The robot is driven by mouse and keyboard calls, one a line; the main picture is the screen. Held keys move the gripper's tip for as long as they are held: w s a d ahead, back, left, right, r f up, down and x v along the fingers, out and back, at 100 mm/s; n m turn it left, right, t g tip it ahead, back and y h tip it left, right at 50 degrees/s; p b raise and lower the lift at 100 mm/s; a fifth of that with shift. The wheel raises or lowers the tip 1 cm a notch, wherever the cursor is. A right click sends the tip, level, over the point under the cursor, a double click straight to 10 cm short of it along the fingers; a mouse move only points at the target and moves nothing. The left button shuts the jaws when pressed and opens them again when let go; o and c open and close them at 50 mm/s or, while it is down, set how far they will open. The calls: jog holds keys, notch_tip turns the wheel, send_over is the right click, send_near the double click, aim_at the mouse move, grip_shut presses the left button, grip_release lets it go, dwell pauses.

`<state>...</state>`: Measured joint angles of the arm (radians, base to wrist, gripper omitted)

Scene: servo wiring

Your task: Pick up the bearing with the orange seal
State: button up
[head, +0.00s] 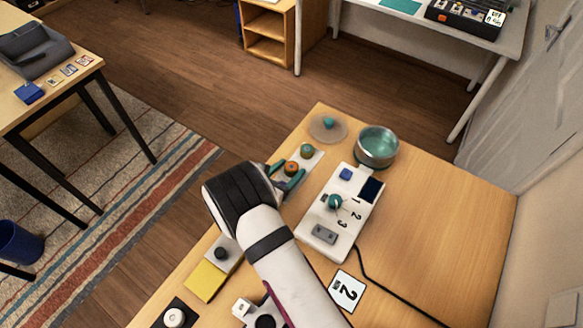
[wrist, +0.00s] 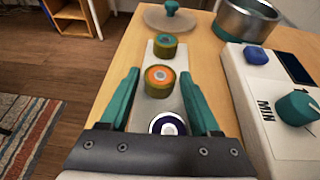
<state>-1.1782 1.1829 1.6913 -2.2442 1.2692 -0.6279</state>
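The bearing with the orange seal (wrist: 159,79) has an olive-green outer ring and sits on a pale strip (wrist: 172,104), in the middle of a row. It also shows in the head view (head: 291,168). A bearing with a green centre (wrist: 166,45) stands beyond it; one with a dark blue and white face (wrist: 168,125) is nearer, partly hidden by my gripper. My gripper (wrist: 159,75) is open, its teal fingers on either side of the orange-sealed bearing with a visible gap at each side. I cannot tell how far the fingertips are above the strip.
A white control box (head: 341,213) with a teal knob stands right of the strip. A metal pot (head: 377,147) and a clear round lid (head: 328,127) are beyond the row. A yellow block (head: 205,281) and a number card (head: 346,292) lie nearer. The table's right side is mostly clear.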

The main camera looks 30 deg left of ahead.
grip_shut()
jog(key=shift+r, duration=0.1)
